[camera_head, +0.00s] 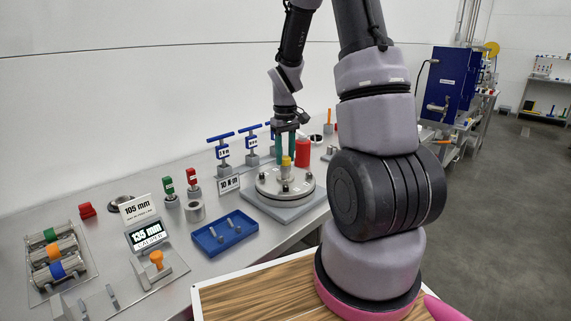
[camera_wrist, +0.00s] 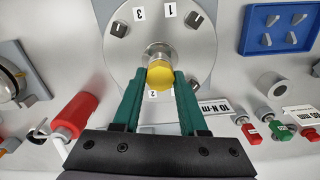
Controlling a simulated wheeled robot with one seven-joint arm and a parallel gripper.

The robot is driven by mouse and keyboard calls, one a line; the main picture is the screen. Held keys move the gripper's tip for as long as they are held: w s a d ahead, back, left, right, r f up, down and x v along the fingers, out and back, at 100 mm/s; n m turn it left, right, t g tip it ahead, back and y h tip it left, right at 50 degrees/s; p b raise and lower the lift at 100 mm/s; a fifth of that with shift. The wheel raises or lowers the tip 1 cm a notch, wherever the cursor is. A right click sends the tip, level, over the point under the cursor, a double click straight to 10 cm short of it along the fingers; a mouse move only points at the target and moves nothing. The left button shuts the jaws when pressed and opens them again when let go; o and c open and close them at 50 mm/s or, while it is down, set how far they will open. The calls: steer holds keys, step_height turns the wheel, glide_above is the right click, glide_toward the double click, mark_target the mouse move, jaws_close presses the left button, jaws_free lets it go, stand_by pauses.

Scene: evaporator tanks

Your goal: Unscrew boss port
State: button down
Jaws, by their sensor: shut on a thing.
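The boss port, a yellow hex-shaped cap (camera_wrist: 160,74) on a metal stub, stands up from the round grey flange plate (camera_wrist: 125,70). In the head view the yellow cap (camera_head: 286,161) sits at the middle of the flange plate (camera_head: 268,192). My gripper (camera_wrist: 160,80) has two green fingers, one on each side of the yellow cap, and is shut on it. In the head view my gripper (camera_head: 286,148) points down at the cap from above. Tags 1, 2 and 3 mark places on the plate. The cap's thread is hidden.
A blue tray (camera_head: 224,233) with small pins lies in front of the plate. A red cylinder (camera_head: 303,153) stands behind it, and blue-handled T-wrenches (camera_head: 222,150) stand to its left. A 10 N·m sign (camera_head: 229,184) stands close by. Gauges and coloured rollers fill the left bench.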

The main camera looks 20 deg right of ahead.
steer(key=shift+n, duration=1)
steer(key=n, duration=0.4)
steer(key=shift+n, duration=0.6)
steer(key=n, duration=0.5)
steer(key=c, duration=0.7)
jaws_free()
steer(key=shift+c, duration=0.2)
